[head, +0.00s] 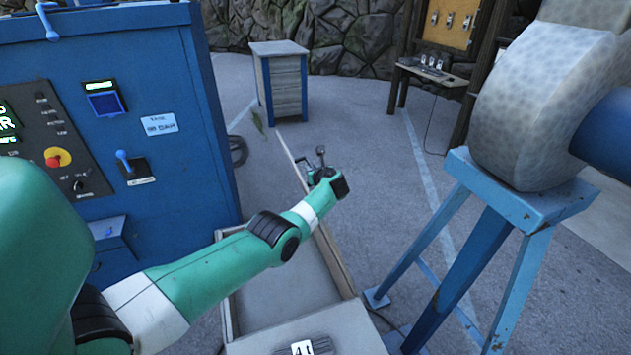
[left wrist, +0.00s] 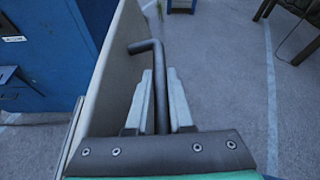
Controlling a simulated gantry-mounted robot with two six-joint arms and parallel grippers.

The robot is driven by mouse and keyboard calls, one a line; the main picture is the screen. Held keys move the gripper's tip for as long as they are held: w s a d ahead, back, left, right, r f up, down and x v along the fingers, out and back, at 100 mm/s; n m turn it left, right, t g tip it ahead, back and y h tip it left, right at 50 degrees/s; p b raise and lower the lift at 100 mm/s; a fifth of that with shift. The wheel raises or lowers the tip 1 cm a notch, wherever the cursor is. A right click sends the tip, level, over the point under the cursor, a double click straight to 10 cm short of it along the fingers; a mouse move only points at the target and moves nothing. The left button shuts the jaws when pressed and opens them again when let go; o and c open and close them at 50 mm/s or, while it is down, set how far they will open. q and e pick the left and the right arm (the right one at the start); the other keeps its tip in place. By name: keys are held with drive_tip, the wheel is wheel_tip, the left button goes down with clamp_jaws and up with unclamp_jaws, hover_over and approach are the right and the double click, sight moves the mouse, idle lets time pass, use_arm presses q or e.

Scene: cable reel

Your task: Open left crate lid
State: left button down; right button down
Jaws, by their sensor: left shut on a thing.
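My left gripper (head: 322,170) reaches over the crate and is shut on a dark bent handle (left wrist: 159,85). In the left wrist view its two pale fingers (left wrist: 160,98) stand on either side of the handle bar. Beside the handle a beige panel, which looks like the crate lid (left wrist: 118,75), stands steeply on edge. In the head view this lid (head: 334,255) shows nearly edge-on along the right side of the open crate (head: 230,322). The crate's inside is visible, and my arm hides part of it. My right gripper is not in view.
A light panel with a 41 label (head: 303,348) lies at the near end of the crate. A blue control cabinet (head: 175,75) stands to the left. A blue trestle (head: 520,207) bearing a large grey rounded body (head: 545,100) stands close on the right. Open floor lies beyond.

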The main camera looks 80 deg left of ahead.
use_arm(q)
drive_tip(key=shift+w, duration=0.1)
idle(0.3)
drive_tip(key=c, duration=0.8)
unclamp_jaws()
drive_tip(key=shift+r, duration=0.1)
drive_tip(key=d+r+p, duration=0.1)
drive_tip(key=p, duration=0.2)
drive_tip(key=d+r+p, duration=0.1)
drive_tip(key=p, duration=0.3)
drive_tip(key=shift+w+d+r, duration=0.15)
drive_tip(key=shift+d+r, duration=0.05)
drive_tip(key=shift+d, duration=0.1)
drive_tip(key=f+p+v, duration=0.1)
drive_tip(key=p+v, duration=0.7)
drive_tip(key=p, duration=0.3)
drive_tip(key=shift+d, duration=0.35)
